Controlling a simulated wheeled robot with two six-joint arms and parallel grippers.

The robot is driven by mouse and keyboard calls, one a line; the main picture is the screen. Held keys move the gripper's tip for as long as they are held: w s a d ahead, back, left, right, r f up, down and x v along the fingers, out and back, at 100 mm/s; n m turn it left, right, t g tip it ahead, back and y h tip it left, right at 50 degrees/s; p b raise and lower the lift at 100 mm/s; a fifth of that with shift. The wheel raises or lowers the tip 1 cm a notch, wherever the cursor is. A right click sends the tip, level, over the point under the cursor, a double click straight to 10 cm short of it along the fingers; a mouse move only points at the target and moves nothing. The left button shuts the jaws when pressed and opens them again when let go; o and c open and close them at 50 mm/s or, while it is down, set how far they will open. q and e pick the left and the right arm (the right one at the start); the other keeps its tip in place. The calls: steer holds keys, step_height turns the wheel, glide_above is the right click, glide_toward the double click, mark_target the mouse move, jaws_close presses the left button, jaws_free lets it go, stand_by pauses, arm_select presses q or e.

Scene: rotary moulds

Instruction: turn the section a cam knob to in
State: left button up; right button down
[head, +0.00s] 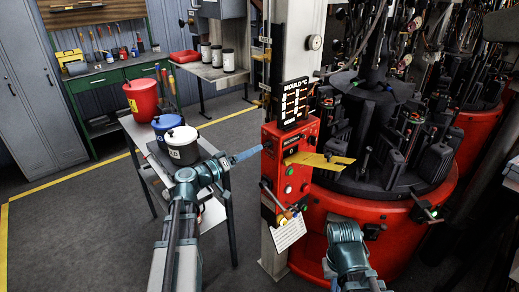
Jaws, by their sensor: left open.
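The red control box (283,187) is mounted on a pale column, under a black MOULD °C display (294,102). Its front carries small round controls, including a green one (290,171). I cannot tell which control is the section A cam knob, or read its setting. My left gripper (259,150) is open, a little left of the box's upper left side. It is seen side-on, and I cannot tell whether it touches anything there. My right arm's teal wrist shows low in front of the machine, but its fingers are not visible.
A yellow plate (325,160) juts right from the box. A white card (288,233) hangs below it. The round machine with its red base (400,226) stands at right. A cart with a white pot (182,150), a blue pot (166,124) and a red bucket (140,100) stands left.

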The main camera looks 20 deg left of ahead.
mark_target(267, 145)
arm_select(q)
steer(key=shift+x, duration=2.05)
jaws_close()
